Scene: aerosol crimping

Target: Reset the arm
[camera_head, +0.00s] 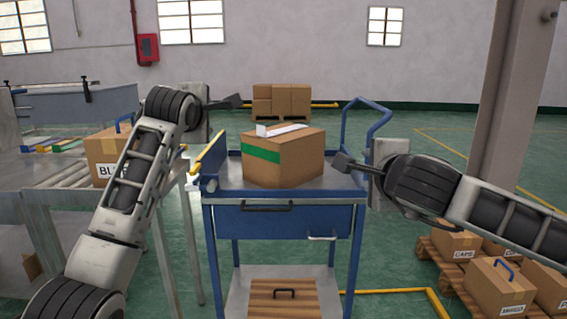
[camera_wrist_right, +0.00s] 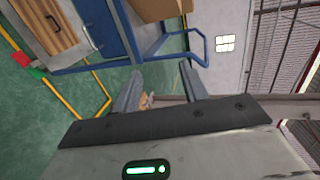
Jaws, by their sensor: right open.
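My right gripper (camera_head: 346,162) is at the right of the blue cart, near the brown box. In the right wrist view its two fingers (camera_wrist_right: 161,80) stand apart with nothing held between them. My left gripper (camera_head: 228,102) is raised at the left, pointing right above the back left of the cart. Its fingers overlap from this side, so their opening cannot be told. A brown cardboard box (camera_head: 292,160) with a green band and a white item on top sits on the blue cart (camera_head: 330,219). Neither gripper visibly holds it.
A box (camera_head: 104,152) with a blue handle sits on the roller conveyor (camera_head: 55,181) at the left. Boxes (camera_head: 502,287) stand on a pallet at the lower right, beside a pillar (camera_head: 509,95). Stacked boxes (camera_head: 282,101) stand behind the cart.

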